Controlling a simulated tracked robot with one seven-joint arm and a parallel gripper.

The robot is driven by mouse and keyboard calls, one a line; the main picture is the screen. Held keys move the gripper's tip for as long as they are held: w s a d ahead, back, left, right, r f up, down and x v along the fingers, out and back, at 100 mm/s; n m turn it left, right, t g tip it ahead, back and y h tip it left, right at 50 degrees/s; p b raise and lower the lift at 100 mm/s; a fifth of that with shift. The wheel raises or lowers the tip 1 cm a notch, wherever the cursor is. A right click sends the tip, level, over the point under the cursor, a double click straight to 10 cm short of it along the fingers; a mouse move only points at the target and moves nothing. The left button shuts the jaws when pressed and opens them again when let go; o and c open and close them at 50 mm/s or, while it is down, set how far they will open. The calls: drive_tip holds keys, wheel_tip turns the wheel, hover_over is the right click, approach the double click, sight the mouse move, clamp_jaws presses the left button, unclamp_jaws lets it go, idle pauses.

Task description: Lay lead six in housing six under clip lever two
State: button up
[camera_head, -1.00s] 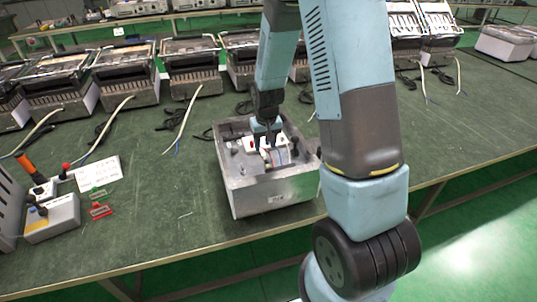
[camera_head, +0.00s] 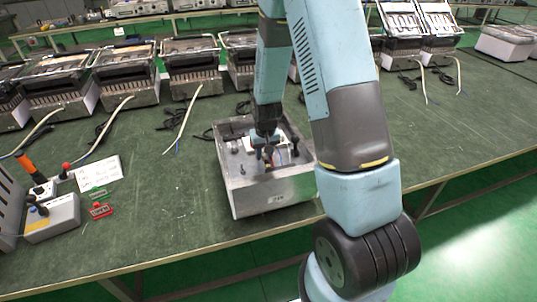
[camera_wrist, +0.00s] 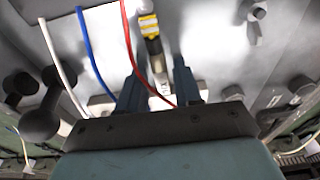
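The housing is an open grey metal box (camera_head: 262,198) on the bench in the head view. My gripper (camera_head: 267,158) is down inside its opening and hides part of the white block (camera_head: 250,142) there. In the wrist view my gripper (camera_wrist: 156,78) has its two fingers apart. White (camera_wrist: 58,60), blue (camera_wrist: 92,58) and red (camera_wrist: 128,45) leads run across the housing. The red lead passes into the space between the fingers, and I see no grip on it. A yellow-and-black striped lever (camera_wrist: 149,27) lies just beyond the fingers. No number is readable on leads or lever.
Dark posts (camera_wrist: 40,122) stand up inside the housing beside my gripper. A grey control box (camera_head: 52,217), a paper card (camera_head: 100,174) and a small red part (camera_head: 101,210) lie at left. A row of similar units (camera_head: 195,70) stands behind. The bench between is mostly clear.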

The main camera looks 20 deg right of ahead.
clamp_jaws()
drive_tip(key=shift+r, duration=0.15)
